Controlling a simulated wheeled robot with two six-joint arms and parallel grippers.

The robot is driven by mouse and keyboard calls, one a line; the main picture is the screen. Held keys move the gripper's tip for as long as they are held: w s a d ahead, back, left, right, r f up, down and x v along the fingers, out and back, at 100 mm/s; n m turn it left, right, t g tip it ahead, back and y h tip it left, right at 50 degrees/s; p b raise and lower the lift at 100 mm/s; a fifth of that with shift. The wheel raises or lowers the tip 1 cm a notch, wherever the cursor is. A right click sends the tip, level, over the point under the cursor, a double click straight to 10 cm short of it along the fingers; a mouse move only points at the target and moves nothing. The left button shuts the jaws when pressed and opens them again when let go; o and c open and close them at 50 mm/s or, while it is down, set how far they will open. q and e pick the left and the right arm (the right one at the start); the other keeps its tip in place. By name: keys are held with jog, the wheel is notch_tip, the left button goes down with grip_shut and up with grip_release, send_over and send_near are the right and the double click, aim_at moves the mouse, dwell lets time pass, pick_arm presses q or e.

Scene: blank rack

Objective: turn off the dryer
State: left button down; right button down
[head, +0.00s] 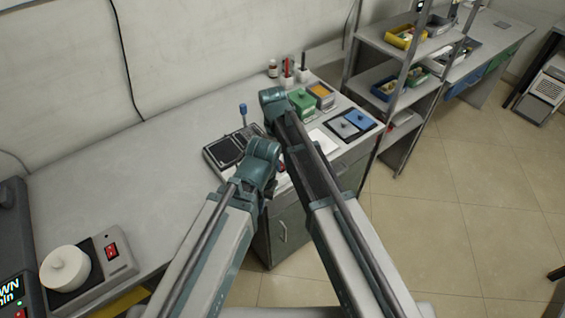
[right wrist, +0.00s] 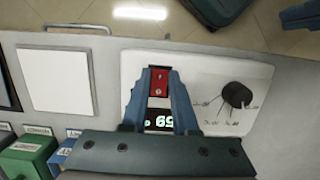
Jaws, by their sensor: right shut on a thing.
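A light device panel (right wrist: 205,70) lies under my right gripper in the right wrist view. It has a red switch (right wrist: 159,88), a lit display (right wrist: 160,121) that reads upside down, and a black knob (right wrist: 236,95) with labels around it. My right gripper (right wrist: 159,74) has its two blue fingers on either side of the red switch and is shut on it. The display is partly covered by the gripper. In the head view my arms hide most of this panel. My left gripper does not show.
A white square plate (right wrist: 55,82) lies beside the panel. Green box (head: 301,102) and orange box (head: 321,94) stand at the back right of the bench. A dark instrument (head: 224,152) stands left of my arms. A device with a white dome (head: 66,268) is at lower left.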

jog(key=shift+w+a+g+h, duration=0.1)
jog(key=shift+g+h, duration=0.2)
jog(key=shift+g, duration=0.1)
jog(key=c, duration=0.7)
grip_release()
jog(key=shift+r, duration=0.15)
jog(key=p+v, duration=1.3)
jog(key=shift+r, duration=0.25)
